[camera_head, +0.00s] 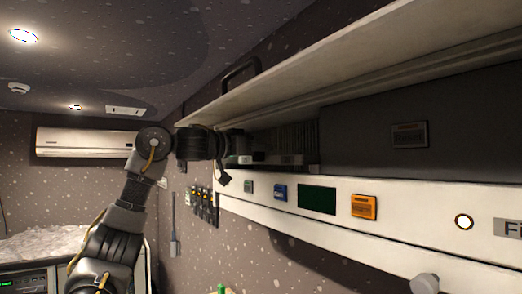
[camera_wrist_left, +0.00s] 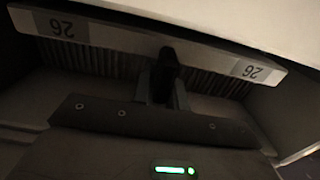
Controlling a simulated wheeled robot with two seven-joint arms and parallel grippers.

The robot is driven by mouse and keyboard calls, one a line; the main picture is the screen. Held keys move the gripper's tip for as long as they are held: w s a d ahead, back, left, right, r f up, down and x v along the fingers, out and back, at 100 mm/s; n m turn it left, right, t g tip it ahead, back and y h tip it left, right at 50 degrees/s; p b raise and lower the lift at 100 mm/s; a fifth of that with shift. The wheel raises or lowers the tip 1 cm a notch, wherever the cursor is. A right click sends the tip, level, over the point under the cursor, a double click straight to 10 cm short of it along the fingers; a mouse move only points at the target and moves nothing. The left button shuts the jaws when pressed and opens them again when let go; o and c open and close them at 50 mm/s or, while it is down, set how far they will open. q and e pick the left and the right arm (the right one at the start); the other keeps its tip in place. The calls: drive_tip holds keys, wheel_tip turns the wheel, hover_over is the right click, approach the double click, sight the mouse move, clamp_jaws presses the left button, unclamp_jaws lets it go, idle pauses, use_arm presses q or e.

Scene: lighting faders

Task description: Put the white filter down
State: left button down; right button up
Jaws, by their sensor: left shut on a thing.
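The white filter (camera_wrist_left: 115,38) spans the top of the left wrist view. It has a pale front bar with a "26" label at each end, upside down here, and grey pleats behind it. My left gripper (camera_wrist_left: 166,75) is shut on the middle of it. In the head view my left gripper (camera_head: 236,158) reaches into the dark recess under the long shelf, above the white panel. The filter is mostly hidden there by my gripper and the shadow. I cannot tell whether it touches a surface below.
The long pale shelf (camera_head: 350,65) hangs close above my left gripper. The white panel (camera_head: 330,232) below bears an orange switch (camera_head: 364,207), a dark screen (camera_head: 317,199) and a lit round button (camera_head: 464,222). A row of switches (camera_head: 203,206) is on the wall.

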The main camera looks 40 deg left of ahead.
use_arm(q)
drive_tip(key=shift+a+f, duration=0.25)
drive_tip(key=shift+f, duration=0.5)
drive_tip(key=shift+d, duration=0.1)
drive_tip(key=shift+d+f, duration=0.1)
drive_tip(key=c, duration=1.6)
unclamp_jaws()
drive_tip(key=shift+o, duration=1)
